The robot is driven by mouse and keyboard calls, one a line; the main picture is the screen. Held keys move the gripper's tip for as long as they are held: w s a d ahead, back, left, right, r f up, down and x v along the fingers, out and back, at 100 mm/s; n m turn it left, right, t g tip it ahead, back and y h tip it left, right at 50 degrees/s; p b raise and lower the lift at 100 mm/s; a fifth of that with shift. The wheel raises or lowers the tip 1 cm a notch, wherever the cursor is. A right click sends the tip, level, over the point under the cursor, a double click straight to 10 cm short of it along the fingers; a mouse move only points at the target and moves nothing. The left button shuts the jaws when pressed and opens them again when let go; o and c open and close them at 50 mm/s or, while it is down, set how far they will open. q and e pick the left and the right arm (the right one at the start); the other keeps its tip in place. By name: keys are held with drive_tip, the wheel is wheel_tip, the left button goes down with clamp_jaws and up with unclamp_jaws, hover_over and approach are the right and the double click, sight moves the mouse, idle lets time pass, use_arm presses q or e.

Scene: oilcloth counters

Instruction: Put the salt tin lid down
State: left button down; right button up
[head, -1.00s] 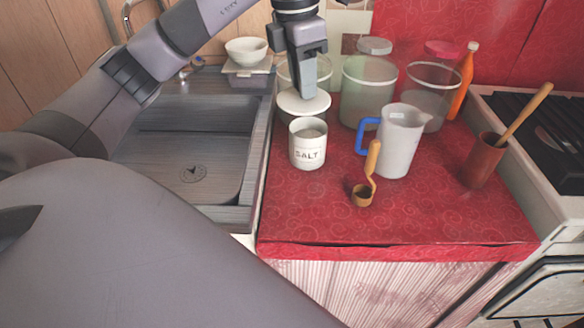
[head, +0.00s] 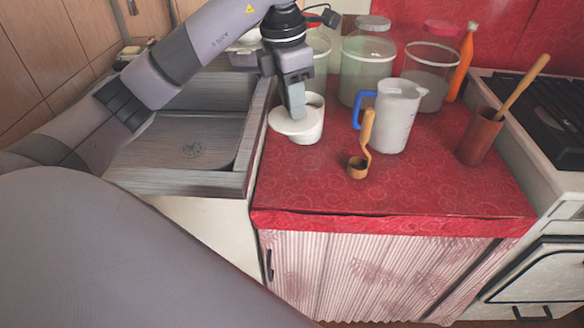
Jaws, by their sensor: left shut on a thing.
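My left gripper (head: 298,114) comes down from above, shut on the white round salt tin lid (head: 284,124). The lid is at the front left of the white salt tin (head: 317,124) and hides much of it, including its label. The tin stands upright on the red counter, and part of its open rim shows behind my gripper. I cannot tell whether the lid touches the tin or how high it is above the counter. My right gripper is not in view.
A jug with a blue handle (head: 396,118) and a wooden-handled scoop (head: 358,168) stand to the right. Glass jars (head: 364,70) are behind. A sink (head: 190,150) lies left. The red counter (head: 300,190) is clear in front of the tin.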

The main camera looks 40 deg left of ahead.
use_arm(q)
drive_tip(key=shift+f+b, duration=0.35)
drive_tip(key=shift+f, duration=7.05)
drive_tip(key=shift+f, duration=0.25)
drive_tip(key=c, duration=0.9)
unclamp_jaws()
drive_tip(key=shift+r, duration=0.1)
